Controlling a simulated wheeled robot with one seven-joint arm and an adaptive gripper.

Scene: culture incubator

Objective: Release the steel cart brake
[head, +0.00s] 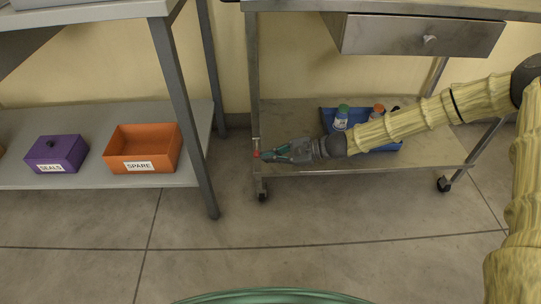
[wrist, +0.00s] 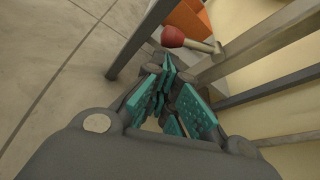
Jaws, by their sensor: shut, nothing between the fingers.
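The steel cart (head: 430,150) stands at the right in the head view, on small casters. The brake lever is a red knob (wrist: 173,36) on a short metal rod, seen just beyond my fingers in the wrist view. The red knob also shows in the head view (head: 257,155) at the cart's front left post, above the lower shelf's edge. My gripper (head: 268,155) is shut with nothing in it, its teal fingers (wrist: 172,82) pointing toward the knob. The knob looks close to the fingertips. I cannot tell whether they touch.
A blue tray (head: 391,147) with capped bottles sits on the lower shelf, partly behind my arm. A closed drawer (head: 415,37) hangs above. A grey shelf rack at left holds a purple SEALS box (head: 56,153) and an orange SPARE bin (head: 143,149). The floor in front is clear.

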